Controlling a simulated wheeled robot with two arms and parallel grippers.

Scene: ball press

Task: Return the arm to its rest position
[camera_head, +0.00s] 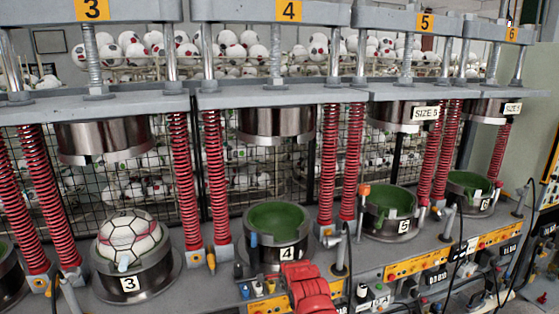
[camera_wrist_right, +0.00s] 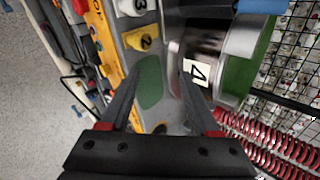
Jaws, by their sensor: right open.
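My right gripper (camera_wrist_right: 165,75) shows in the right wrist view with its two dark fingers spread apart and nothing held between them. Beyond the fingers are the machine's deck, a green patch and the metal cup of station 4 (camera_wrist_right: 207,50). In the head view, this green-lined cup of station 4 (camera_head: 276,219) is empty. A white ball with black seam lines and a pink mark (camera_head: 130,236) sits in the cup of station 3 (camera_head: 135,277). My left gripper is in neither view.
Red springs (camera_head: 45,200) and upper press heads (camera_head: 105,138) stand along the machine. Yellow control panels (camera_head: 410,270) and dark cables line the front. Many balls lie behind wire mesh. Grey floor (camera_wrist_right: 35,110) is clear at left in the wrist view.

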